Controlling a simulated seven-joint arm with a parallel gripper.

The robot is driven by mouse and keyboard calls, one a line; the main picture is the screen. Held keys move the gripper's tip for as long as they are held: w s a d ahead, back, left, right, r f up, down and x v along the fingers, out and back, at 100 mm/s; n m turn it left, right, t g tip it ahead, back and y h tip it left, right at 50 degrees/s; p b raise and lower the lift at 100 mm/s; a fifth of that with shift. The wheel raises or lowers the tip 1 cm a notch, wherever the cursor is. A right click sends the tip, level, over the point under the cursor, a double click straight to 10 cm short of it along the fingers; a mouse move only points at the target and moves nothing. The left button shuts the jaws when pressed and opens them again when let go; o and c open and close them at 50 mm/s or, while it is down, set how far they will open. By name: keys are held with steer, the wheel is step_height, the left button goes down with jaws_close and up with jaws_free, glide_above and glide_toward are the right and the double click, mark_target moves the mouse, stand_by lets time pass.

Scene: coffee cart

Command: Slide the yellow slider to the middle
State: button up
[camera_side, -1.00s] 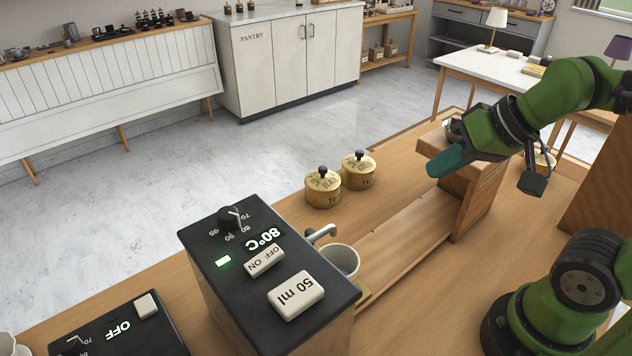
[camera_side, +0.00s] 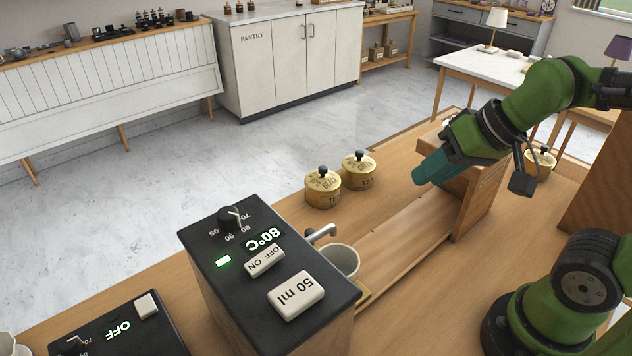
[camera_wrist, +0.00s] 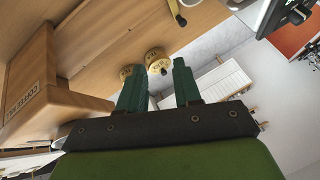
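A small yellow piece (camera_side: 363,295), which looks like the yellow slider, sits at the near end of the wooden track (camera_side: 400,240), under and beside a white cup (camera_side: 341,260). The cup and the kettle-like black machine hide most of it. A small yellow spot shows near the top of the wrist view (camera_wrist: 181,20), but I cannot tell for sure if it is the slider. My gripper (camera_side: 420,178) is in the air in front of the wooden box, well apart from the yellow piece. In the wrist view its green fingers (camera_wrist: 158,82) are spread with nothing between them.
A wooden box (camera_side: 480,200) stands at the track's far end, close to my gripper. Two golden tins (camera_side: 323,188) (camera_side: 358,170) stand left of the track, and another (camera_side: 540,163) behind my wrist. The black machine (camera_side: 270,270) with buttons stands beside the cup.

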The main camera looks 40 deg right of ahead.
steer(key=shift+o, duration=1)
steer(key=w+a+f+n+g, duration=0.1)
steer(key=w+a+n+g, duration=0.2)
steer(key=w, duration=0.5)
steer(key=shift+w+a+f+g, duration=0.3)
steer(key=shift+w+a, duration=0.1)
steer(key=shift+a, duration=0.5)
steer(key=n+g+h, duration=0.2)
steer(key=n+g, duration=0.1)
steer(key=n, duration=0.1)
glide_above(309, 231)
step_height(309, 231, down, 2)
step_height(309, 231, down, 17)
steer(key=shift+f, duration=0.1)
jaws_close()
